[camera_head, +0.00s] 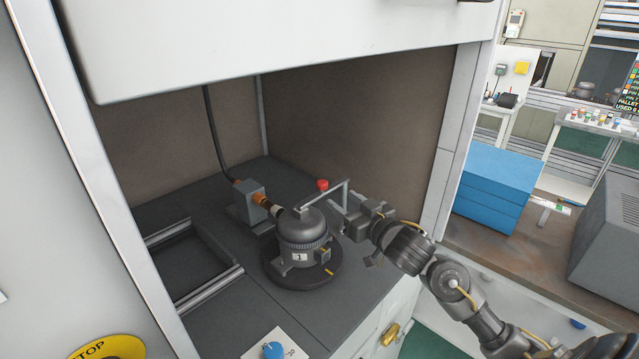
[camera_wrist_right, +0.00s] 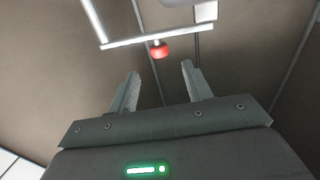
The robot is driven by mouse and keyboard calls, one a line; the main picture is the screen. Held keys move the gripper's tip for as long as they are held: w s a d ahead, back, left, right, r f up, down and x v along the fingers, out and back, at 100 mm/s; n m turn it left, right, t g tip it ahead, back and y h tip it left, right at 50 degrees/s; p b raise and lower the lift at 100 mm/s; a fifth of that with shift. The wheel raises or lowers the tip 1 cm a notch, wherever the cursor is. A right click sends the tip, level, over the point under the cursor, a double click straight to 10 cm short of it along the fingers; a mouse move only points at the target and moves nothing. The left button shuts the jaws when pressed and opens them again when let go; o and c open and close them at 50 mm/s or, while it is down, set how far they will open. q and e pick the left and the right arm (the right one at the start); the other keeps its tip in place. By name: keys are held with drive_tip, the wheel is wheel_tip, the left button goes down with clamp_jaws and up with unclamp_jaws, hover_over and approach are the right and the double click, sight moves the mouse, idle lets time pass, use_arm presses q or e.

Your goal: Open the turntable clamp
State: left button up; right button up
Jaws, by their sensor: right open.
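The clamp (camera_head: 328,193) is a light metal bar over the dark compressor (camera_head: 303,232), which stands on a round turntable (camera_head: 320,280). Its red knob (camera_head: 322,185) shows near the bar. In the right wrist view the red knob (camera_wrist_right: 159,50) hangs at the clamp bar (camera_wrist_right: 150,40), just beyond the fingertips and between their lines. My right gripper (camera_head: 339,209) is open beside the clamp, to the right of the compressor. Its two fingers (camera_wrist_right: 161,80) are apart with nothing between them. My left gripper is out of view.
A welding torch unit (camera_head: 250,203) with an orange part and a cable stands left of the compressor. A recessed frame (camera_head: 195,262) lies further left. The cabinet's white hood (camera_head: 280,45) hangs above. Blue boxes (camera_head: 487,185) stand outside to the right.

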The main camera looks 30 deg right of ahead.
sight(326, 187)
drive_tip(key=w, duration=0.3)
drive_tip(key=shift+w+a+p, duration=0.1)
drive_tip(key=shift+w+p, duration=0.1)
drive_tip(key=shift+p, duration=0.15)
drive_tip(key=w, duration=0.3)
drive_tip(key=w+p, duration=0.1)
drive_tip(key=w, duration=0.1)
drive_tip(key=shift+w+a, duration=0.25)
drive_tip(key=shift+a, duration=0.15)
drive_tip(key=shift+w+a+f, duration=0.1)
drive_tip(key=shift+w, duration=0.4)
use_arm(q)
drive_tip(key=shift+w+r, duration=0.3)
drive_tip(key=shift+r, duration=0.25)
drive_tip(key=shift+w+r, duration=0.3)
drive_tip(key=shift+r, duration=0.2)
use_arm(e)
clamp_jaws()
